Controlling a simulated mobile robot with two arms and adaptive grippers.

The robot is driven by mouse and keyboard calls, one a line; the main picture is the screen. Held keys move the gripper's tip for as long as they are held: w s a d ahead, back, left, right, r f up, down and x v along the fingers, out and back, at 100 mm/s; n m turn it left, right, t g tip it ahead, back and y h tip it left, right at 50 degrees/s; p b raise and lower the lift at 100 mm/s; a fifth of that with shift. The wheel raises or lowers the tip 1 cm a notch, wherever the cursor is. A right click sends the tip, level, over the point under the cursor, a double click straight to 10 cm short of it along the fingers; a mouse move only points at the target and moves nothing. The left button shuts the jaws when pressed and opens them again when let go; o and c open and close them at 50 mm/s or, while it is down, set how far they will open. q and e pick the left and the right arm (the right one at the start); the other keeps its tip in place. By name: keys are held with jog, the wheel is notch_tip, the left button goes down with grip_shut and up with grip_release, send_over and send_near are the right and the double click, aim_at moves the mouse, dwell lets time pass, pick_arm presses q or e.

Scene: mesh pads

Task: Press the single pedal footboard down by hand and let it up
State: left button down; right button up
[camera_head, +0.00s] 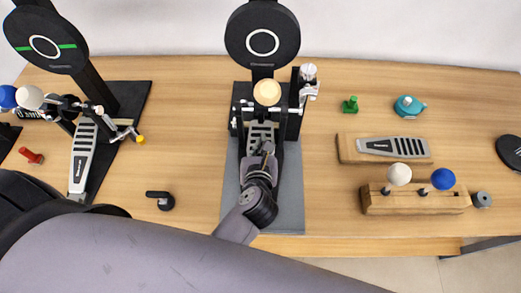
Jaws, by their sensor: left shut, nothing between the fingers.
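The single pedal stands in the middle of the table on a dark base plate (290,195), below a round black pad (262,45) with a white ring. Its cream beater (267,92) stands in front of the pad. The grey slotted top of its footboard (261,131) shows just beyond my left gripper (267,150); the gripper and wrist hide the rest. My left gripper is shut and empty, low over the footboard. I cannot tell whether it touches. My right gripper is not in view.
Another pedal with a grey footboard (82,165) stands at the left under a second pad (45,40). At the right are a loose footboard on a wooden block (345,150) and a wooden beater holder (415,203). Bare table lies on both sides of the base plate.

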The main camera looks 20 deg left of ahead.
pick_arm(q)
jog(key=s+d+b, duration=0.1)
jog(key=s, duration=0.2)
jog(key=s+d, duration=0.1)
jog(key=s, duration=0.3)
jog(key=s+d+b, duration=0.1)
jog(key=s, duration=0.3)
jog(key=shift+d+b, duration=0.1)
jog(key=shift+b, duration=0.25)
jog(key=shift+s+r, duration=0.1)
jog(key=shift+s, duration=0.1)
jog(key=shift+w, duration=0.1)
notch_tip(320, 180, up, 4)
jog(key=p, duration=0.4)
